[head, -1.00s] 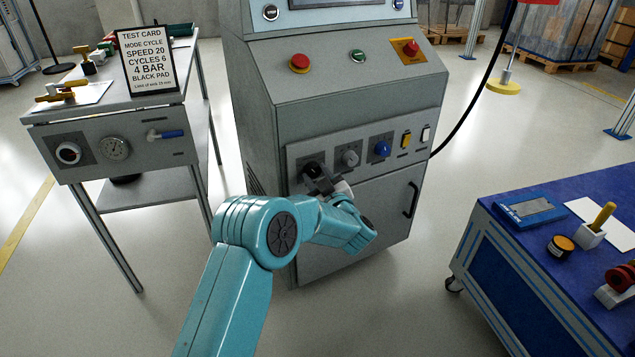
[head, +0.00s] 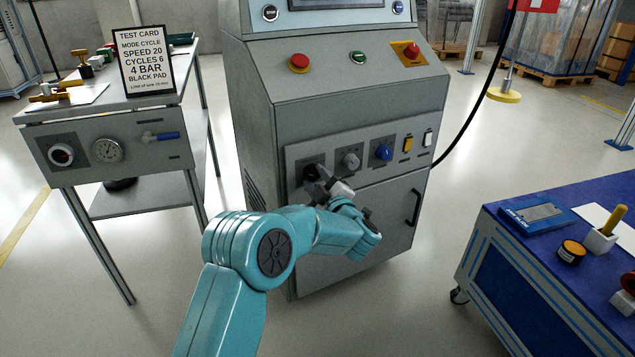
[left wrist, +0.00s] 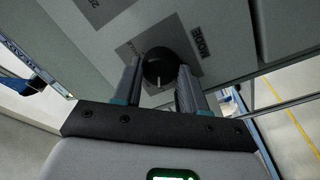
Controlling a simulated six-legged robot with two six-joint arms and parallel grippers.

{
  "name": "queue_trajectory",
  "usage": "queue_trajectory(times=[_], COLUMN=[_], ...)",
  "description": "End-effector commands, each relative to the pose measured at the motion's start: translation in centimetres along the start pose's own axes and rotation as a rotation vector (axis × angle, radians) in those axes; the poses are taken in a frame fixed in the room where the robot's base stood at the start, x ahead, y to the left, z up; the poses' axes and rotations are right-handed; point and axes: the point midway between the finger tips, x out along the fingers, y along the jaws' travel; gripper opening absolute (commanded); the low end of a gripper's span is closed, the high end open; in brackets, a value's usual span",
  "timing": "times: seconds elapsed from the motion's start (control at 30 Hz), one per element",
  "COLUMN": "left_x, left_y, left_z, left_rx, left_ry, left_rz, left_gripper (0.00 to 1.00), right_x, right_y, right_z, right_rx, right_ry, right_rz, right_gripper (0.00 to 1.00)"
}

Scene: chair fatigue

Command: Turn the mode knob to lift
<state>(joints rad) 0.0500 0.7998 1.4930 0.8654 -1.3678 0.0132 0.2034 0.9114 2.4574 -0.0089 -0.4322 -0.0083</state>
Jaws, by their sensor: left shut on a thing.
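The black mode knob (head: 311,171) is the leftmost knob on the grey machine's lower control panel. In the left wrist view the round knob (left wrist: 160,66) sits on a dark plate beside the word MODE, with a short white mark on it. My left gripper (head: 315,182) is at the knob, partly covering it in the head view. In the left wrist view its two fingers (left wrist: 159,84) are on either side of the knob, shut on it. My right gripper is not in view.
A grey knob (head: 352,160), a blue knob (head: 383,152) and two small switches sit to the right. A red button (head: 299,63) is above. A side table with a test card (head: 148,60) stands left, a blue workbench (head: 545,250) right.

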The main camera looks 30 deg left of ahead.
Motion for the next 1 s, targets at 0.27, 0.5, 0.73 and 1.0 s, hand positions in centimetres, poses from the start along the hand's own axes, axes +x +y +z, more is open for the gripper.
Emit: queue_trajectory(times=[0.27, 0.5, 0.73, 1.0], left_x=[-0.1, 0.0, -0.6, -6.5], left_y=[0.0, 0.0, 0.1, 0.4], left_z=[0.1, 0.1, 0.0, -0.1], left_rx=[-0.001, 0.0, 0.001, 0.004], left_ry=[-0.002, -0.001, -0.002, -0.007], left_rz=[-0.001, 0.0, 0.0, 0.003], left_gripper=[0.11, 0.67, 0.67, 0.67], right_x=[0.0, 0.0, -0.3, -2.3], right_y=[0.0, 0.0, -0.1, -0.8], right_z=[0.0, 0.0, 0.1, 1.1], right_rx=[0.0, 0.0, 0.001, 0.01], right_ry=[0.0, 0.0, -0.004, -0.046], right_rz=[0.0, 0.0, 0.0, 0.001], right_gripper=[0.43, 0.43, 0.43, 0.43])
